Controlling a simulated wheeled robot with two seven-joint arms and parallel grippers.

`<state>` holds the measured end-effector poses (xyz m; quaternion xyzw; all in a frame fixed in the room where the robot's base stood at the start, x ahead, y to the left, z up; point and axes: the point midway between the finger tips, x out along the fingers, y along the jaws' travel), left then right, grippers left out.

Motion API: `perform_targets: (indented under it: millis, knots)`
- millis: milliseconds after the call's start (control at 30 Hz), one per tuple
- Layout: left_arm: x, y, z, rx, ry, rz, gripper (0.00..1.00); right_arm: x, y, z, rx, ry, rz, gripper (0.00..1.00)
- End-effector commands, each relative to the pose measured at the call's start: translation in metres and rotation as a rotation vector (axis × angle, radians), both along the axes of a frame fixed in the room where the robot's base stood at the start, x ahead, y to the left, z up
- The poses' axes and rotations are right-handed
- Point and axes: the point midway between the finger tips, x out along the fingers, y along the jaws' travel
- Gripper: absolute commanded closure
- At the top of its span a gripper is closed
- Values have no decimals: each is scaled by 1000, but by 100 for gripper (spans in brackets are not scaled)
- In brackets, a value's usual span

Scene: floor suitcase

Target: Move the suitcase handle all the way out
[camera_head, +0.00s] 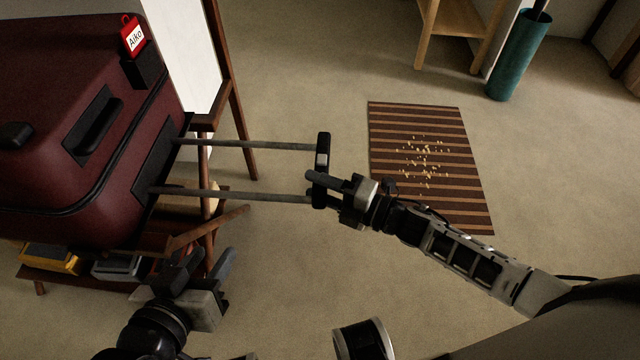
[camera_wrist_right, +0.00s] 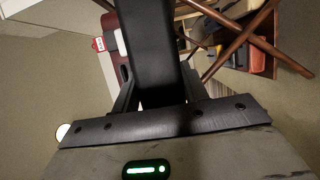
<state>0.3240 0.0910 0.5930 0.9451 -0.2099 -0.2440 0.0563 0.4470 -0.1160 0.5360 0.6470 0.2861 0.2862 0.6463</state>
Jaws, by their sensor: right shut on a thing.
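The dark red suitcase (camera_head: 60,130) lies on a wooden rack at the left of the head view, and part of it shows in the right wrist view (camera_wrist_right: 110,62). Its two grey rods stick out to the right and end in a black handle bar (camera_head: 323,145), well away from the suitcase body. My right gripper (camera_head: 318,182) is shut on the lower part of this bar. The bar fills the space between its fingers in the right wrist view (camera_wrist_right: 146,45). My left gripper (camera_head: 203,264) is open and empty, below the rods near the rack.
The wooden rack (camera_head: 178,242) has a lower shelf with a yellow item (camera_head: 52,260) and a grey item (camera_head: 118,267). A striped mat (camera_head: 400,205) with small crumbs lies right of the handle. A teal cylinder (camera_head: 518,55) and wooden stand (camera_head: 455,22) are at the back right.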

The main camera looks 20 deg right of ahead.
Motion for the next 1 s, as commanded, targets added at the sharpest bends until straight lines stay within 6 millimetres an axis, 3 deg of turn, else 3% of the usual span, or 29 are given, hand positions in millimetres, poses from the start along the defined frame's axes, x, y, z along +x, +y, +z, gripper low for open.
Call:
perform_targets:
  millis: [233,267,333,767,1000]
  knots:
    - [0,0,0,0,0,0,60,0,-6,-1,-5,2,-6,97]
    - [0,0,0,-1,0,0,60,0,-6,-1,-5,2,-7,51]
    - [0,0,0,-1,0,0,60,0,-6,-1,-5,2,-7,35]
    - [0,0,0,-1,0,0,60,-1,-4,-1,-3,1,-5,35]
    - [-1,0,3,3,8,-2,60,-18,-23,0,-4,5,-6,35]
